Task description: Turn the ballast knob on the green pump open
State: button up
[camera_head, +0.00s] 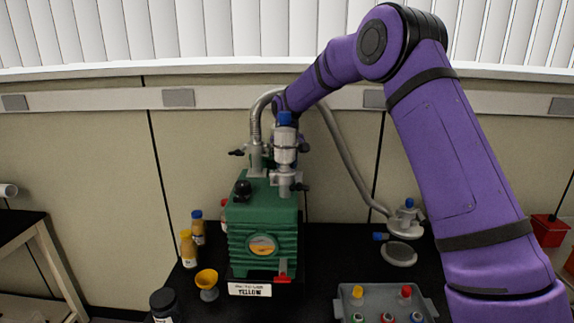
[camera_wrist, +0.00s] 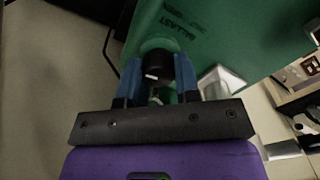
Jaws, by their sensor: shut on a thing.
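The green pump (camera_head: 263,215) stands on the black table. In the wrist view its green face (camera_wrist: 225,45) fills the upper part and bears the printed word BALLAST. The black ballast knob (camera_wrist: 158,62) sticks out from this face, with a small white mark on it. My gripper (camera_wrist: 157,74) has its two blue fingers on either side of the knob and is shut on it. In the head view my purple arm reaches over to behind the pump, so the gripper and this knob are hidden there.
A yellow funnel cup (camera_head: 207,284) and small bottles (camera_head: 188,248) stand left of the pump. A grey tray (camera_head: 350,300) with coloured caps is at front right. A metal hose (camera_head: 347,160) runs to a flange (camera_head: 406,217).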

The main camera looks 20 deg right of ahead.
dwell(0.4)
jog(key=o, duration=0.9)
jog(key=shift+r, duration=0.1)
notch_tip(320, 180, up, 11)
jog(key=shift+f, duration=0.15)
